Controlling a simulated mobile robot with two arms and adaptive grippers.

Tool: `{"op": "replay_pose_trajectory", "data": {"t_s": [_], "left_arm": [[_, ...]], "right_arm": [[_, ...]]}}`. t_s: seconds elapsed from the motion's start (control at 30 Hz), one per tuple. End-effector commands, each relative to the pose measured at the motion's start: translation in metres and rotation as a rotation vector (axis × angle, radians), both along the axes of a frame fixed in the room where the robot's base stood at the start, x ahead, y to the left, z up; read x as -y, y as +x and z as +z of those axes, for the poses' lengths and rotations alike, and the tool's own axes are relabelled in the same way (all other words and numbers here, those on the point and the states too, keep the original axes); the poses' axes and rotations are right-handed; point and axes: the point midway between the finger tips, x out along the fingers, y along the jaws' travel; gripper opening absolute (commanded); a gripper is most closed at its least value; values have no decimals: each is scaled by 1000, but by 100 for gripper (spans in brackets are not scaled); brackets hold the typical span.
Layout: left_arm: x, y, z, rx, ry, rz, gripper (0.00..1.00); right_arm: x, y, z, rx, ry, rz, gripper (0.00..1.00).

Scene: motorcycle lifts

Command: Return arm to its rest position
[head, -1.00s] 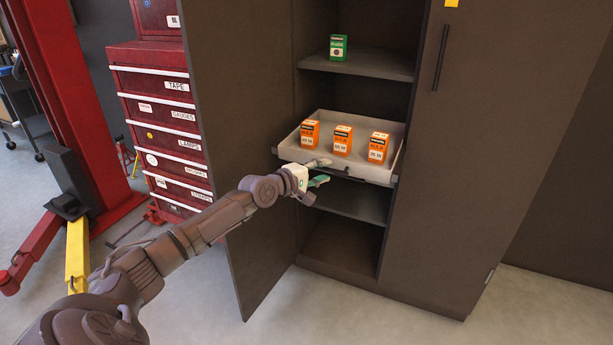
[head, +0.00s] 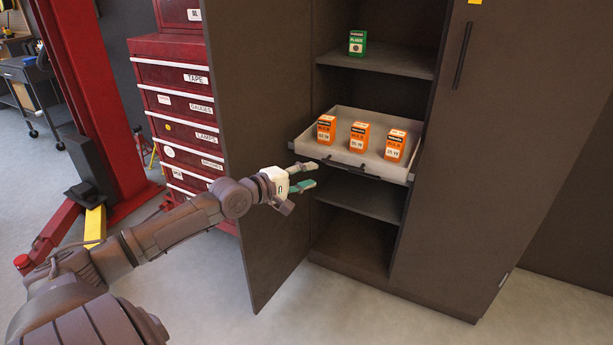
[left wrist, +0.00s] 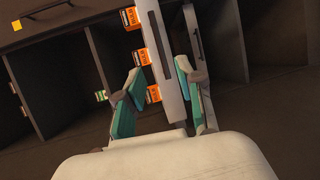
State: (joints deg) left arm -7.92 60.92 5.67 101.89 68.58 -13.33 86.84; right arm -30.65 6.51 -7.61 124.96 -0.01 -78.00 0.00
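My left gripper (head: 306,177) is open and empty in the head view, in front of the cabinet and left of the pull-out tray (head: 385,173). It is apart from the tray's front edge. In the left wrist view its two teal-padded fingers (left wrist: 160,92) stand apart, with the grey tray front (left wrist: 161,60) showing beyond and between them. My left arm reaches in from the lower left, partly bent. My right arm and gripper are not in view.
Three orange boxes (head: 359,137) stand upright on the extended tray. A green box (head: 357,43) stands on the shelf above. The open cabinet door (head: 262,150) is close behind my left arm. A red tool chest (head: 180,110) and red lift post (head: 80,100) stand left.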

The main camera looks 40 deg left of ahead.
Motion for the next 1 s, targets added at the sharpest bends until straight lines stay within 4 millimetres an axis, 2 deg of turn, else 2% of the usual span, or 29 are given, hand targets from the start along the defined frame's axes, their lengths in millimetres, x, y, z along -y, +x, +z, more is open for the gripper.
{"op": "replay_pose_trajectory", "data": {"t_s": [0.47, 0.57, 0.67, 0.77, 0.9, 1.0], "left_arm": [[0, 0, 0, 0, 0, 0, 37], [4, -2, -8, -12, 16, -8, 37], [19, -11, -37, -60, 86, -39, 37], [47, -30, -87, -142, 230, -111, 37], [101, -76, -169, -277, 505, -274, 37], [141, -118, -219, -362, 714, -423, 37]], "right_arm": [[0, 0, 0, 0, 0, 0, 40], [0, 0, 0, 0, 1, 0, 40], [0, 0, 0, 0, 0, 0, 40], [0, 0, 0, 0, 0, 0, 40], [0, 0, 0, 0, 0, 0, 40], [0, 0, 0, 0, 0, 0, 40]]}}
